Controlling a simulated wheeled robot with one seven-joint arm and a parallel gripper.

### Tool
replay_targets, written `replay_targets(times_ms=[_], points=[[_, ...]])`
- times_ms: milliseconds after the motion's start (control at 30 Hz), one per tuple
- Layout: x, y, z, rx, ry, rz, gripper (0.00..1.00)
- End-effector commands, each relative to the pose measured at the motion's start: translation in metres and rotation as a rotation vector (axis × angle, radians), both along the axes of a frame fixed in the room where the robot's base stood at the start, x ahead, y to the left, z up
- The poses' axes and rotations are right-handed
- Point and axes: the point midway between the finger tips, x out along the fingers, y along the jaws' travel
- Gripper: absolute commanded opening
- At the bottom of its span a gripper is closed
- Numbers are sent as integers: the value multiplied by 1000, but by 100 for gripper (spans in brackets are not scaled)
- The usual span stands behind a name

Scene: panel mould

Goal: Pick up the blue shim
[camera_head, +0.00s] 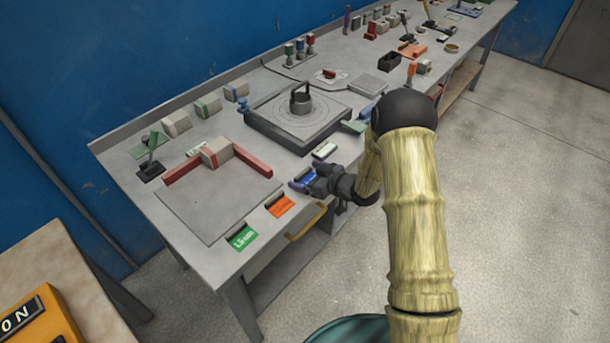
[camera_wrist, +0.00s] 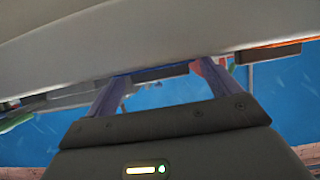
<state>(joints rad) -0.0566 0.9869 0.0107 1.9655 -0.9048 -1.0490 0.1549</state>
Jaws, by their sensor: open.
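The blue shim (camera_head: 308,175) lies at the front edge of the grey bench, to the right of an orange shim (camera_head: 280,206) and a green shim marked 1.5 mm (camera_head: 242,237). My gripper (camera_head: 298,185) is at the blue shim and partly hides it; I cannot tell whether they touch. In the wrist view my gripper (camera_wrist: 162,82) has its two purple fingers apart, reaching to the bench edge. A thin dark strip with a blue edge (camera_wrist: 150,73) shows between the fingers, probably the blue shim. An orange edge shows at the upper right.
A pale shim (camera_head: 324,150) lies to the right of the gripper. A square plate with a round handled piece (camera_head: 300,104) stands behind it. A flat grey panel with red bars (camera_head: 232,158) is to the left. A yellow handle (camera_head: 306,222) juts from the bench front.

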Motion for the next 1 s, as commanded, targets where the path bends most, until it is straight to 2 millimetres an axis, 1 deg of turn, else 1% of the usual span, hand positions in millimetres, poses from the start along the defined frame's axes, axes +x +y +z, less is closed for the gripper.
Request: replay_targets(times_ms=[500, 567, 700, 767, 1000], points=[[1, 0, 0, 0, 0, -1, 89], [1, 0, 0, 0, 0, -1, 79], [1, 0, 0, 0, 0, -1, 52], [1, 0, 0, 0, 0, 0, 41], [1, 0, 0, 1, -1, -1, 41]])
